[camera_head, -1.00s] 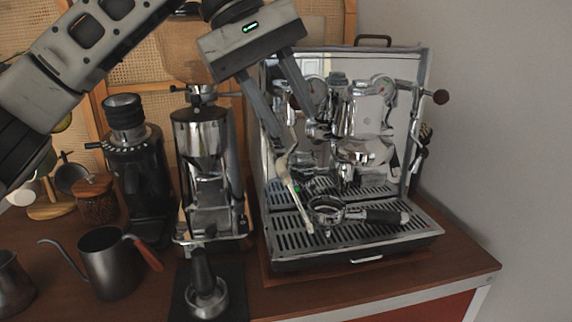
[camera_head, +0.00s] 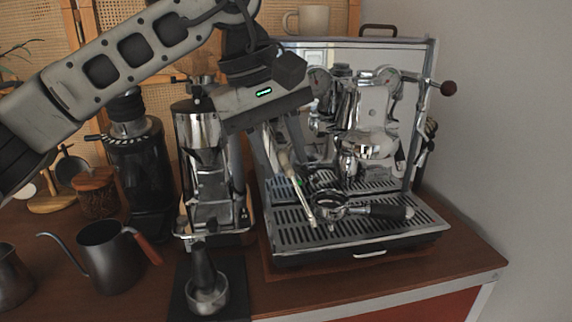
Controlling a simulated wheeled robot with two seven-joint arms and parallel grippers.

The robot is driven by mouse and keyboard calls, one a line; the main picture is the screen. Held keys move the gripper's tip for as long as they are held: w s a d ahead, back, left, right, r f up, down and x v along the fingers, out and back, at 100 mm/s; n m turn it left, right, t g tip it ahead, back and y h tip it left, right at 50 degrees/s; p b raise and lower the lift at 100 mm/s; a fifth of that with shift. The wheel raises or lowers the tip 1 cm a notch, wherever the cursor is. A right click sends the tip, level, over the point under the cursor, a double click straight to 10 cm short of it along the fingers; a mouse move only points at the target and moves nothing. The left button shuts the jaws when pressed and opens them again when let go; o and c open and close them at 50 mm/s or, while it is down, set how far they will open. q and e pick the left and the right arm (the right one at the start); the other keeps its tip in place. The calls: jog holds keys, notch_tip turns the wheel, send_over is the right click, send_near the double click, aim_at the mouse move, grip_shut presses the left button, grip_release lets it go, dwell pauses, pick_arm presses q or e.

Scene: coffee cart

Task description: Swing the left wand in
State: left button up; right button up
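The espresso machine (camera_head: 352,245) stands at the right of the counter. Its left wand (camera_head: 299,190) is a thin tube with a pale sleeve, slanting down toward the drip tray at the machine's left front. My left gripper (camera_head: 287,158) points down at the machine's left side, by the upper part of the wand. Its two fingers are apart, and the wand shows between them in the picture. I cannot tell whether a finger touches it. The gripper body hides the machine's upper left corner. My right gripper is not in view.
A portafilter (camera_head: 376,211) rests on the drip tray right of the wand's tip. A grinder (camera_head: 205,165) stands close left of the machine, with a tamper (camera_head: 207,289) on a dark mat in front. A kettle (camera_head: 106,258) is further left. A mug (camera_head: 310,20) sits behind the machine.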

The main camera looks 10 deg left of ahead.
pick_arm(q)
jog(key=shift+x, duration=0.95)
jog(key=shift+d+f, duration=0.1)
jog(key=shift+f, duration=0.1)
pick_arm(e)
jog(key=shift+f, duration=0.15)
pick_arm(q)
jog(key=shift+w, duration=0.1)
grip_shut()
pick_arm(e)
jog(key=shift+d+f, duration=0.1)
pick_arm(q)
jog(key=shift+f, duration=0.1)
